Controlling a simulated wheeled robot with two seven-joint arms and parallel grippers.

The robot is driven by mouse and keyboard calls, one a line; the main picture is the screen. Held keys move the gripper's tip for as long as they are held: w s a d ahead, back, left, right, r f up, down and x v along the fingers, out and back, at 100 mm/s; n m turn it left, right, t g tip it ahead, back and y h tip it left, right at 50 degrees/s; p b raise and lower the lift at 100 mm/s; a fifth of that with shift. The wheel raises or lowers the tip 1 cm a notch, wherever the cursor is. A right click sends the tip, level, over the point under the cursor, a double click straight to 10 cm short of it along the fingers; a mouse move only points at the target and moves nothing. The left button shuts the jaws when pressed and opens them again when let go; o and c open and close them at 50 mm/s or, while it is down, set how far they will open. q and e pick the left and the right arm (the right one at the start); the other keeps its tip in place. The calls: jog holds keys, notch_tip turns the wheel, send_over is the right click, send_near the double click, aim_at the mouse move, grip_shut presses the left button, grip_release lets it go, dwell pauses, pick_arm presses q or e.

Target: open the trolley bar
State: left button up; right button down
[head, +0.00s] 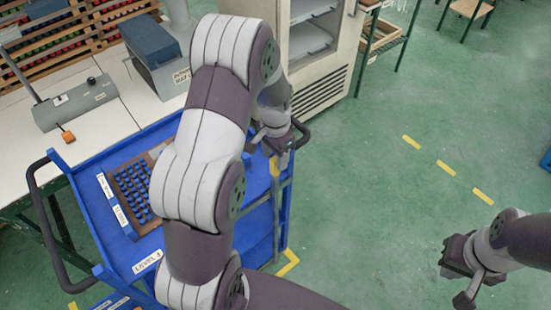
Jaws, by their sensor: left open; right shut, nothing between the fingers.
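The blue trolley (88,208) stands at the left, its top tray partly hidden behind my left arm. My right gripper (457,282) is shut and empty over the floor at the lower right.
A brown rack of blue pieces (130,190) is in the trolley's tray. A white workbench (105,125) with grey machines is behind the trolley. A white cabinet (325,45) stands at the back. Green floor with yellow dashes is free at the right.

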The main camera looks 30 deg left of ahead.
pick_arm(q)
jog(key=shift+s+f, duration=0.1)
jog(key=shift+f, duration=1.5)
grip_shut()
jog(key=w, duration=0.2)
jog(key=w+d, duration=0.1)
jog(key=w, duration=0.1)
jog(key=shift+d+r, duration=0.1)
jog(key=shift+d, duration=0.1)
jog(key=shift+c, duration=1.7)
grip_release()
jog(key=o, duration=0.3)
jog(key=shift+d, duration=0.1)
jog(key=shift+o, duration=0.2)
jog(key=shift+w, duration=0.1)
